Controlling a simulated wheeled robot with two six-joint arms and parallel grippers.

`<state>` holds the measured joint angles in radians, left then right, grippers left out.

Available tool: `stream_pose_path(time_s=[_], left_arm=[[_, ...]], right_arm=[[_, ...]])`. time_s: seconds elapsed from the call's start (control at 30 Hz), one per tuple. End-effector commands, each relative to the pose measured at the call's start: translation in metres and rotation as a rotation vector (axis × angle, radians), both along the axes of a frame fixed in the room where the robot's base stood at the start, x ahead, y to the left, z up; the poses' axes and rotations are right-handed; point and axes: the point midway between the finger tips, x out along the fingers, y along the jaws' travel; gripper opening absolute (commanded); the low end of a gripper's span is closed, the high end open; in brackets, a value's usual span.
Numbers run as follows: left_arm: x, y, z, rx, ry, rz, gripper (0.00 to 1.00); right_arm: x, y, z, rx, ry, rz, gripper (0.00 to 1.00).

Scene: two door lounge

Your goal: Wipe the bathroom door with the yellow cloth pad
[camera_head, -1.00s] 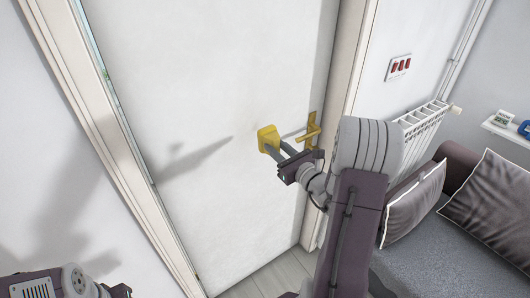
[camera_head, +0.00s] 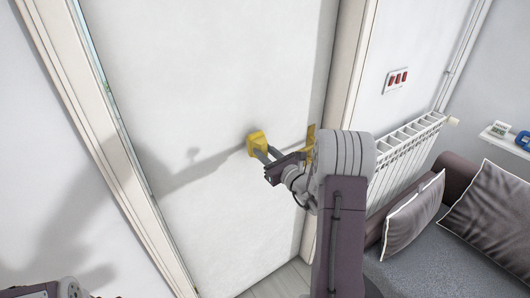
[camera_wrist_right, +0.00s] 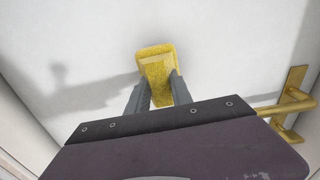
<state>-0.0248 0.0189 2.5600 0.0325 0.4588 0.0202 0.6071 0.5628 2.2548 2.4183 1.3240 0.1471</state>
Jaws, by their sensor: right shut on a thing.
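The white bathroom door (camera_head: 220,60) fills the middle of the head view. My right gripper (camera_head: 261,152) is shut on the yellow cloth pad (camera_head: 256,139) and holds it at the door face, left of the brass handle (camera_head: 310,138). In the right wrist view the pad (camera_wrist_right: 156,62) sits between the two grey fingers (camera_wrist_right: 157,92), in front of the white door; I cannot tell for sure whether it touches. The brass handle (camera_wrist_right: 292,104) shows at the right there. My arm hides part of the handle in the head view. Part of my left arm shows at the lower left; its gripper is out of view.
The door frame (camera_head: 346,60) stands right of the door. Beyond it are a white radiator (camera_head: 405,150), a red switch panel (camera_head: 396,80) and a grey sofa (camera_head: 430,250) with cushions (camera_head: 490,203). A small shelf (camera_head: 500,140) is at the far right.

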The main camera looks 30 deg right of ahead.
Motion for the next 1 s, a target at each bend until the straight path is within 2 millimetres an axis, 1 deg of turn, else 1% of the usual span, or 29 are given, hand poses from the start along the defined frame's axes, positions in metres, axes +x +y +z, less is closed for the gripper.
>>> stream_pose_path(time_s=[0.27,1.0], left_arm=[[0.000,0.000,0.000,0.000,0.000,0.000,0.00],[0.000,0.000,-0.004,0.000,0.000,0.000,0.00]], right_arm=[[0.001,0.000,0.000,0.000,-0.001,0.000,0.00],[0.016,0.001,0.000,-0.001,0.000,0.000,0.00]])
